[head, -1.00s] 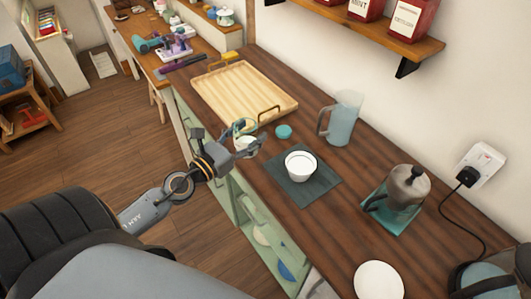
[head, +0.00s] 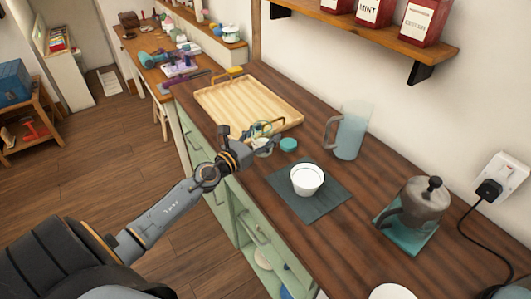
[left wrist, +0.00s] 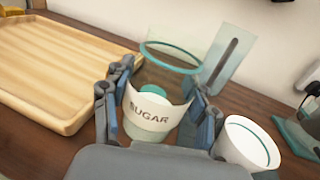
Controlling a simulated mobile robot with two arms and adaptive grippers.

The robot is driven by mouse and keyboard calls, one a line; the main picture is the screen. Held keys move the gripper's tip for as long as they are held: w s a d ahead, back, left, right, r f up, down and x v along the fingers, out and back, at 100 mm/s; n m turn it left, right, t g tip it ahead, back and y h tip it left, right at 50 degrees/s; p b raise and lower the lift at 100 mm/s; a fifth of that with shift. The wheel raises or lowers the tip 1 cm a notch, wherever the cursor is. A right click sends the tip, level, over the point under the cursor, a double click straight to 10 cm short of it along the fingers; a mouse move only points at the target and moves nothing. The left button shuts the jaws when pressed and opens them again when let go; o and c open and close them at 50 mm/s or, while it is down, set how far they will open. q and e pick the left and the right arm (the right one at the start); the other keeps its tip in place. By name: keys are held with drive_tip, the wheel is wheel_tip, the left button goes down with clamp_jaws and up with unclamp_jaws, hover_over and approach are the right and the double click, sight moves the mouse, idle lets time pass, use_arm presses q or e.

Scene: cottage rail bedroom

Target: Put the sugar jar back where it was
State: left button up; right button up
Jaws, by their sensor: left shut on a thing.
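The sugar jar (left wrist: 150,112) is a small pale jar with a white band reading SUGAR, upright between the fingers of my left gripper (left wrist: 160,108). In the head view, my left gripper (head: 264,138) is shut on it by the counter's front edge, near the tray's near corner. The jar (head: 262,149) is mostly hidden there by the fingers. A teal round lid-like piece (head: 289,144) is just right of the gripper. I cannot tell whether the jar's base touches the counter. My right gripper is not in view.
A wooden tray (head: 240,98) lies behind the gripper. A clear jug (head: 349,132), a white cup (head: 307,178) on a dark mat (head: 283,191) and a moka pot (head: 424,204) stand to the right. Bare counter (head: 325,158) shows between the jug and cup.

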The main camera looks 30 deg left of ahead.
use_arm(q)
drive_tip(key=shift+w+a+f, duration=0.15)
drive_tip(key=shift+w+f, duration=0.25)
drive_tip(key=shift+f, duration=0.05)
drive_tip(key=f+b, duration=0.3)
drive_tip(key=shift+w+a+f, duration=0.1)
drive_tip(key=shift+w+f, duration=0.2)
drive_tip(key=shift+f+b, duration=0.2)
drive_tip(key=shift+b, duration=0.25)
drive_tip(key=o, duration=1.5)
drive_tip(key=shift+c, duration=0.2)
drive_tip(key=shift+r, duration=0.1)
